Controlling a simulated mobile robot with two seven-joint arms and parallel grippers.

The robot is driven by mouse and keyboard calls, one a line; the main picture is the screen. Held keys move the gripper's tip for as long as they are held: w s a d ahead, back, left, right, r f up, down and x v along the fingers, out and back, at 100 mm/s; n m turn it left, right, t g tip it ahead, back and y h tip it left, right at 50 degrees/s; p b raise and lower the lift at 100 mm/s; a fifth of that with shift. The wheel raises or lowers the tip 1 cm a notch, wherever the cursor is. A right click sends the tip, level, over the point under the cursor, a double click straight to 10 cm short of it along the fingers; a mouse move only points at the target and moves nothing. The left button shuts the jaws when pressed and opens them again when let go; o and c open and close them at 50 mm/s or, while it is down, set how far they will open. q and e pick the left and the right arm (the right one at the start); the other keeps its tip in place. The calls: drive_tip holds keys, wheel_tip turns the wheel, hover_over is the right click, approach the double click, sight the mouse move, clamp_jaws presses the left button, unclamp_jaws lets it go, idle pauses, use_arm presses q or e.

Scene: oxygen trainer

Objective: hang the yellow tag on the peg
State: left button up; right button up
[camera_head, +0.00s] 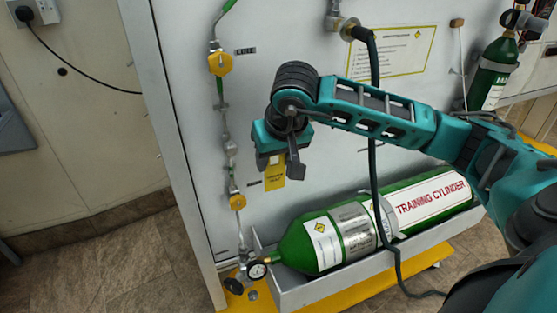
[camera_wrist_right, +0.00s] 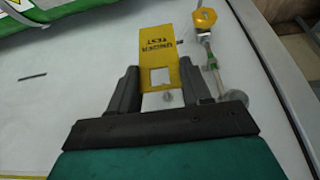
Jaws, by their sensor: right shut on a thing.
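The yellow tag (camera_head: 273,179) hangs below my right gripper (camera_head: 280,163), in front of the upright grey panel. In the right wrist view the tag (camera_wrist_right: 158,47) reads "UNDER TEST" and has a square hole near my right gripper (camera_wrist_right: 160,75). The two fingers are at the tag's side edges, shut on it. A small grey thing shows just beyond the hole's edge, close to the tag; I cannot tell whether it is the peg. The peg is not clearly seen in the head view, where my wrist and gripper cover part of the panel. My left gripper is not in view.
A pipe with yellow valves (camera_head: 219,64) runs down the panel (camera_head: 290,35) left of the tag. A green training cylinder (camera_head: 325,240) lies in a grey tray (camera_head: 310,292) below. Floor at left is clear.

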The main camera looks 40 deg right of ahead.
drive_tip(key=shift+w+d+f, duration=0.1)
drive_tip(key=shift+w+d, duration=0.05)
drive_tip(key=shift+w, duration=0.6)
drive_tip(key=shift+w+d, duration=0.15)
drive_tip(key=shift+w, duration=0.6)
drive_tip(key=shift+w+d+f+b, duration=0.2)
drive_tip(key=shift+w+f+b, duration=0.25)
drive_tip(key=shift+w, duration=0.3)
drive_tip(key=o, duration=1.1)
